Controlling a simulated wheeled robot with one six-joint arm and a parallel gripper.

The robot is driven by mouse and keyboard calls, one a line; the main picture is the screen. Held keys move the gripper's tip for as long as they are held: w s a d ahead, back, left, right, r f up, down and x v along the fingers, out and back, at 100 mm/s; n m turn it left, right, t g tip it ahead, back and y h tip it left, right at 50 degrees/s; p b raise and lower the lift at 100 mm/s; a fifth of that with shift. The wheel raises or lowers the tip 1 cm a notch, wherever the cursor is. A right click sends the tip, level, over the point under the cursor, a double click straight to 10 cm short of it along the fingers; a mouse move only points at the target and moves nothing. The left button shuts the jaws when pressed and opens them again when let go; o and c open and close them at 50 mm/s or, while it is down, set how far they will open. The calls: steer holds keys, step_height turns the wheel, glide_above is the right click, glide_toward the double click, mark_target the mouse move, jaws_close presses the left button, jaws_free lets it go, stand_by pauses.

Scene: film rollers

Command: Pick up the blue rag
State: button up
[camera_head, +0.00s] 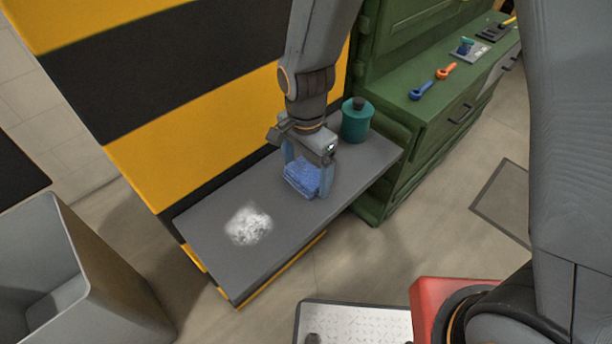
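The blue rag (301,178) is a small folded blue block on the dark grey shelf top (205,217), right of its middle. My gripper (306,177) points down over the rag, with its pale blue-grey fingers on the rag's left and right sides. The fingers are apart by about the rag's width. Whether they press on the rag cannot be told from this view. The rag appears to rest on the shelf top, though its underside is hard to see.
A white powdery patch (248,226) lies on the shelf left of the rag. A teal bottle (356,121) stands close behind my gripper. A green cabinet (398,150) adjoins at right, with tools on top. A grey bin (72,272) stands at lower left.

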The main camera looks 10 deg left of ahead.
mark_target(306, 173)
steer(key=c, duration=0.6)
steer(key=shift+r, duration=0.15)
steer(key=shift+c, duration=0.2)
step_height(306, 173, up, 10)
steer(key=b, duration=0.2)
